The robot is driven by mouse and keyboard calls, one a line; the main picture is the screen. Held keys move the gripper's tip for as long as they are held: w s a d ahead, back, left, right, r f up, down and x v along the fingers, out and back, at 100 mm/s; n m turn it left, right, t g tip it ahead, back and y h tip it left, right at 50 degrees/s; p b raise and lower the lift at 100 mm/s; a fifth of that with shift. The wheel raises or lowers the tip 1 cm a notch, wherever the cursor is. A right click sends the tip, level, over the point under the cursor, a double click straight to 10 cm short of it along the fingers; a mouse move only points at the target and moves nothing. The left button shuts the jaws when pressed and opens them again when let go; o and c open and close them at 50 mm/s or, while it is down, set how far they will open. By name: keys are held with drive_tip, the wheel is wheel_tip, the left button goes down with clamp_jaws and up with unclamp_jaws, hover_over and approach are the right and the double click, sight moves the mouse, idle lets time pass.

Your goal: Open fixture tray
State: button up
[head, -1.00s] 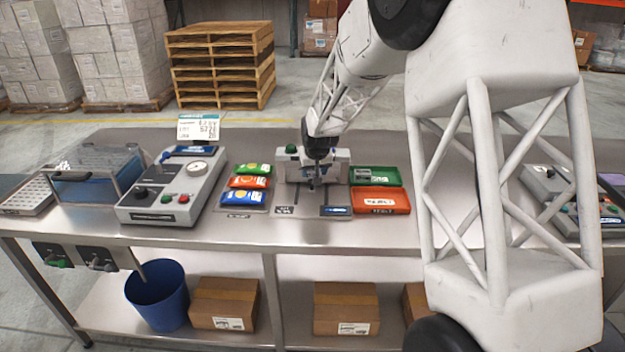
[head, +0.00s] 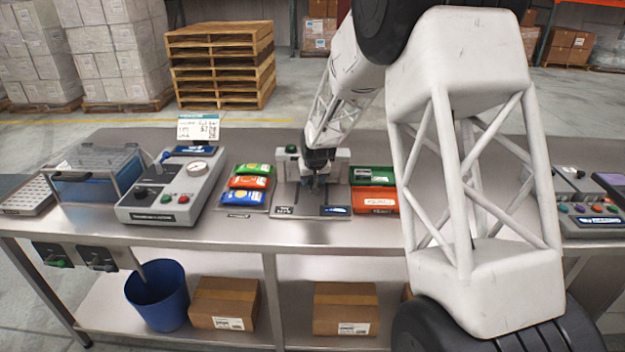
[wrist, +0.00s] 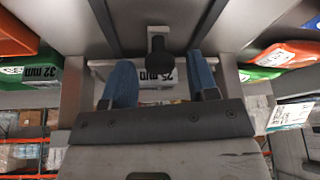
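The grey fixture (head: 288,198) stands at the middle of the bench, with a green knob on its upper left. In the wrist view, a black knob (wrist: 158,58) on a white bracket stands before a pale block labelled "25 mm" (wrist: 160,76), which I take to be part of the fixture tray. Two dark slots run along the grey plate on either side of it. My gripper (head: 316,182) is over the fixture. In the wrist view, my gripper (wrist: 161,72) is open, its blue fingers apart on either side of the knob. In the head view my wrist hides much of the fixture's middle.
Green, orange and blue packets (head: 247,183) lie left of the fixture. Green and orange bins (head: 373,201) stand close on its right. A button panel (head: 590,210) is far right.

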clamp_jaws()
drive_tip(key=shift+s, duration=5.35)
drive_tip(key=shift+o, duration=0.6)
unclamp_jaws()
drive_tip(key=shift+r, duration=0.15)
